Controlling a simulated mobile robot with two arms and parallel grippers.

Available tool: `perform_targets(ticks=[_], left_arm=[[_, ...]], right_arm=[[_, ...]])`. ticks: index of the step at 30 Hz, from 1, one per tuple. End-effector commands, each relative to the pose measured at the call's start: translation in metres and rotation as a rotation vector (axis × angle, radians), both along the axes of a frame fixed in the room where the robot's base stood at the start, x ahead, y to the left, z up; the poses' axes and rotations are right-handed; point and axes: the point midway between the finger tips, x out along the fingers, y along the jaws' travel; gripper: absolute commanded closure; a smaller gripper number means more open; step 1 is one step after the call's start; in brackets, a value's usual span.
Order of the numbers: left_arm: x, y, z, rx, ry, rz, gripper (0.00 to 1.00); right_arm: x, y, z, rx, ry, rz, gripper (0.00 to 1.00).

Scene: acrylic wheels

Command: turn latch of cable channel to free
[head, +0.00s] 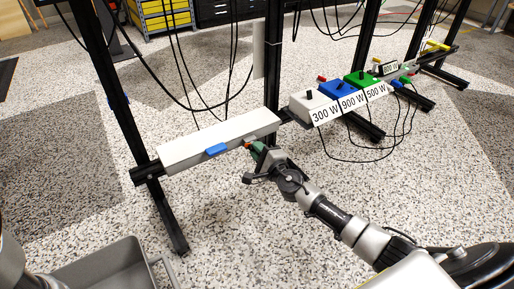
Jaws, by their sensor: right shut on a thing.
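The cable channel (205,143) is a long white box on a black rail, running from lower left to upper right in the head view. A blue piece (217,150) sits on its front side near the middle. A small orange-red latch (248,145) shows on the front side toward the right end. My right gripper (255,149) is at this latch, shut on it, with the fingertips against the channel's front. The fingers partly hide the latch, so its exact angle cannot be told. My left gripper is not in view.
Power boxes stand right of the channel: white 300 W (312,104), blue 900 W (340,88) and green 500 W (366,80). Black posts (100,70) and hanging cables rise behind. A grey bin (100,272) is at lower left. The speckled floor in front is clear.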

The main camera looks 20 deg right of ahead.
Motion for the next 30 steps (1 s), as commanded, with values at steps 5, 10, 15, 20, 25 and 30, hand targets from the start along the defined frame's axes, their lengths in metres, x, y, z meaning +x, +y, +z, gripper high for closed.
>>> perform_targets(ticks=[5,10,15,20,25,30], left_arm=[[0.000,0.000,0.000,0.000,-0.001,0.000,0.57],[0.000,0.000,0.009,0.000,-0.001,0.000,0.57],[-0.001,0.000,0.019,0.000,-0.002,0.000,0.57],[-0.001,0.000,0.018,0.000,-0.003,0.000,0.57],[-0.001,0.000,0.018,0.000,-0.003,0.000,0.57],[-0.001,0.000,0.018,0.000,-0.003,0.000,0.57]], right_arm=[[0.000,0.000,0.000,0.001,0.000,0.000,1.00],[0.000,0.000,0.003,-0.144,-0.019,0.000,1.00],[0.000,0.000,0.002,-0.322,-0.044,0.000,1.00],[0.000,0.000,0.000,-0.363,-0.051,-0.001,0.74],[0.000,0.000,0.000,-0.361,-0.050,-0.001,0.53],[0.000,0.000,0.000,-0.360,-0.050,-0.001,0.53]])
